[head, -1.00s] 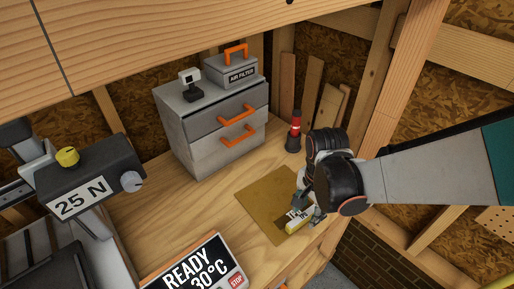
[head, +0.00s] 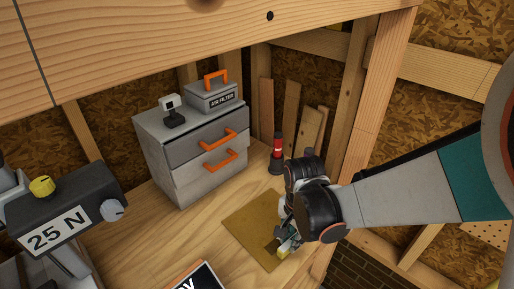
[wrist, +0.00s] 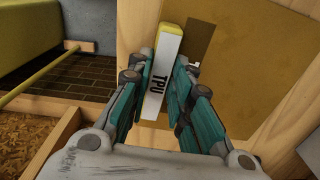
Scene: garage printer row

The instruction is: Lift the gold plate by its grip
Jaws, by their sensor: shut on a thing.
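The gold plate (head: 248,224) lies on the wooden bench in the head view and fills the upper right of the wrist view (wrist: 262,60). My gripper (head: 287,240) is at the plate's near right edge. I cannot tell whether the plate is clear of the bench. A darker brown patch shows on the plate beside the block.
A grey drawer unit (head: 190,155) with orange handles stands behind, with an air filter box (head: 212,98) on top. A black and red bottle-like object (head: 277,152) stands close behind my gripper. The 25 N device (head: 65,218) is at left. A wooden post (head: 372,120) rises at right.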

